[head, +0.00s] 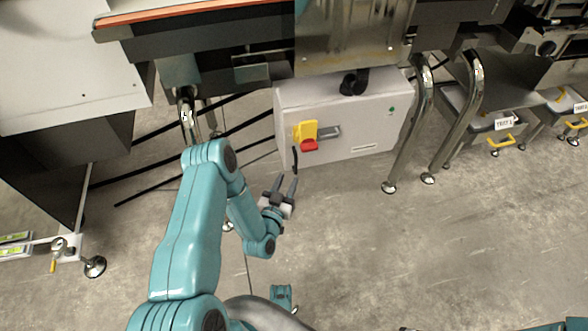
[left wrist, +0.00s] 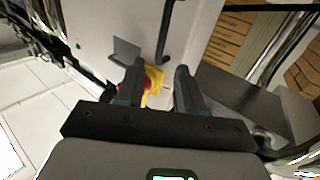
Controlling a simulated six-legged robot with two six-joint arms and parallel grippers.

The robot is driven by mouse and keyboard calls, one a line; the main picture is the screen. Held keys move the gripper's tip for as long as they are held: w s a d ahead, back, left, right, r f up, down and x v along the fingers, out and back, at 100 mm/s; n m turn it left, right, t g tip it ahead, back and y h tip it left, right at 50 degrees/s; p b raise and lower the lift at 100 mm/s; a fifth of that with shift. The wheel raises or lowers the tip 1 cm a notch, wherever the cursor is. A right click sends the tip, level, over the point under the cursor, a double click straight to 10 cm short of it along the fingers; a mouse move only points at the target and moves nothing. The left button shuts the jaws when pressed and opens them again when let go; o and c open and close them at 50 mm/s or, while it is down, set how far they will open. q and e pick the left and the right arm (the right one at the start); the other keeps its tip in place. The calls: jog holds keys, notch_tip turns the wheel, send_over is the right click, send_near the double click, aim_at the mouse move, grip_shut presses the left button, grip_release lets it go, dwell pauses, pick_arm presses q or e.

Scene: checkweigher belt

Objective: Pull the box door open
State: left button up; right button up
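A light grey box (head: 350,122) hangs under the machine in the head view, its door facing me and looking shut. A dark, slim, curved handle (head: 295,159) is at the door's lower left; it also shows in the left wrist view (left wrist: 166,38). A yellow and red switch (head: 306,134) sits beside a grey plate (head: 328,132) on the front. My left gripper (head: 285,184) is open and empty, just below the handle and apart from it. In the left wrist view, its two fingers (left wrist: 158,78) point towards the box front (left wrist: 95,30). My right gripper is out of view.
Bent metal legs (head: 410,125) stand right of the box, and another leg (head: 187,115) stands to its left. Dark cables (head: 150,180) run behind on the left. Drawers with yellow handles (head: 500,142) are at far right. The concrete floor (head: 400,250) ahead is clear.

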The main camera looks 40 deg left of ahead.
pick_arm(q)
jog(key=b+x, duration=0.1)
jog(key=x, duration=0.6)
jog(key=shift+w+b, duration=0.3)
jog(key=shift+b, duration=0.05)
jog(key=shift+a+f, duration=0.1)
grip_shut()
